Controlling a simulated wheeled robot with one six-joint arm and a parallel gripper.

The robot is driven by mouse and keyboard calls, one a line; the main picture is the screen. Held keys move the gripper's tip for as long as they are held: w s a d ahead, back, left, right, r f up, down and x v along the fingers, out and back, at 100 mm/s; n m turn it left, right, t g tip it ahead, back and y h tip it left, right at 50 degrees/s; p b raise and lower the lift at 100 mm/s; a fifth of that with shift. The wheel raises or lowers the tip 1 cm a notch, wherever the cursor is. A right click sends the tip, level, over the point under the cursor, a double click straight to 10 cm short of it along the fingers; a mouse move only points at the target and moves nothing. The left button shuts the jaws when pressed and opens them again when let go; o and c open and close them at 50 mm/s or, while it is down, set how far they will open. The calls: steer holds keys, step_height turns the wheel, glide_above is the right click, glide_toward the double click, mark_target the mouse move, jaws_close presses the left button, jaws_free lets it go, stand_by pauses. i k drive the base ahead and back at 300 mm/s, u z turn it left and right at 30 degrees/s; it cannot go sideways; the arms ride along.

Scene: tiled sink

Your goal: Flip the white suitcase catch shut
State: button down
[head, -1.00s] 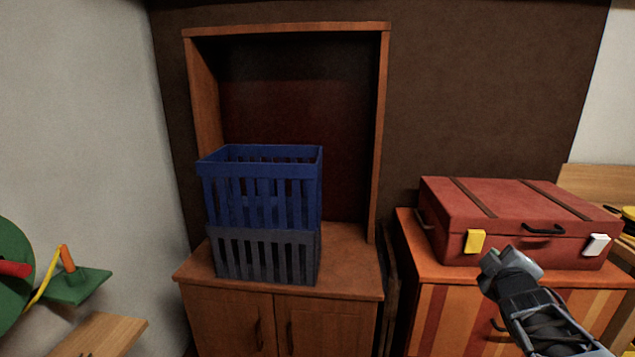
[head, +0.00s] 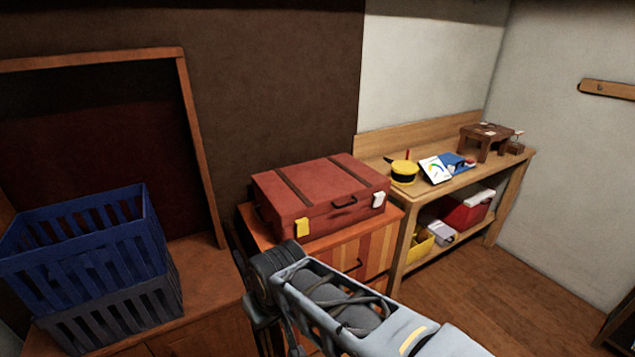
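The red suitcase (head: 320,185) lies flat with its lid down on a striped wooden cabinet (head: 375,246). Its white catch (head: 378,200) is on the front face near the right corner. Whether the catch is flipped up or down is too small to tell. A yellow catch (head: 302,228) is near the front left corner. A dark handle (head: 344,202) sits between them. My gripper (head: 262,294) is at the end of my arm, in front of and below the suitcase's left side, apart from both catches. Its fingers are not clearly visible.
A blue crate (head: 85,245) is stacked on a grey crate (head: 115,318) at the left. A wooden workbench (head: 455,190) with a yellow round container (head: 404,172) and a small wooden stool (head: 487,138) stands at the right. Wooden floor (head: 500,290) is clear at the lower right.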

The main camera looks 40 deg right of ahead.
mark_target(379, 196)
steer(key=z, duration=1.6)
steer(key=k, duration=0.65)
steer(key=z, duration=0.3)
steer(key=i, duration=1.3)
steer(key=u, duration=0.85)
